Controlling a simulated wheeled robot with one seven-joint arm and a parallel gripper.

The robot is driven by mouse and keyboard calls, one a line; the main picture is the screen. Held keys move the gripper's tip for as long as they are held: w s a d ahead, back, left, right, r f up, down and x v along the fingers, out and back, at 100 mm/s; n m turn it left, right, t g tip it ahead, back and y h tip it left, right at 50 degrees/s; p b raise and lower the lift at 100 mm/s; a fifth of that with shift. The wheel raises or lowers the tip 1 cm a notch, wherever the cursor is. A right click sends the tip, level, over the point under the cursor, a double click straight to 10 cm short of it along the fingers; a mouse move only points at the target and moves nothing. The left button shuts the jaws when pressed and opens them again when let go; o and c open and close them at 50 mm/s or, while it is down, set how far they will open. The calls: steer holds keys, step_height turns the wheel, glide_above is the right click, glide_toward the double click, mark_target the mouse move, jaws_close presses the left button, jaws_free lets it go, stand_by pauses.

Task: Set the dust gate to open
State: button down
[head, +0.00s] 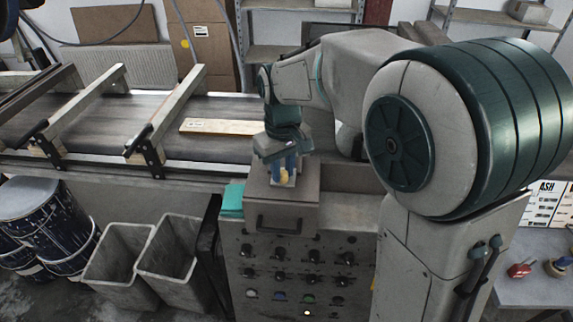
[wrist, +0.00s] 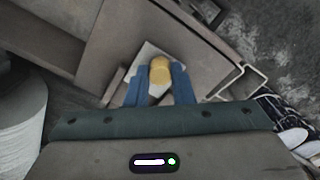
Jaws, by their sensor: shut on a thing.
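My gripper (head: 283,166) points down at the top of the grey control box. Its two blue fingers are shut on a yellow knob (head: 284,176), seen in the wrist view between the fingertips (wrist: 160,88) as a rounded yellow top (wrist: 160,68). The knob stands on a pale plate (wrist: 147,52) set in the top of the grey box (head: 255,196). I take this to be the dust gate's handle, but no label is readable. The gate itself is not clearly visible.
A conveyor (head: 95,125) with upright frames runs behind, with a pale board (head: 220,127) on it. The panel below the box carries several black knobs (head: 280,277). Two grey bins (head: 172,262) and a dark drum (head: 45,215) stand at left. A teal cloth (head: 232,201) lies beside the box.

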mark_target(283, 174)
steer(key=c, duration=1.5)
jaws_free()
steer(key=shift+s, duration=0.15)
steer(key=shift+o, duration=1.2)
steer(key=shift+s+a, duration=0.1)
steer(key=shift+s, duration=0.05)
steer(key=shift+r, duration=0.3)
step_height(283, 174, up, 13)
steer(key=shift+r, duration=0.1)
steer(key=s+d+f+m+t, duration=0.3)
steer(key=s+d+f+m, duration=0.3)
steer(key=s+d+f, duration=0.7)
steer(key=s+d, duration=0.2)
steer(key=s, duration=0.1)
steer(key=shift+d, duration=0.15)
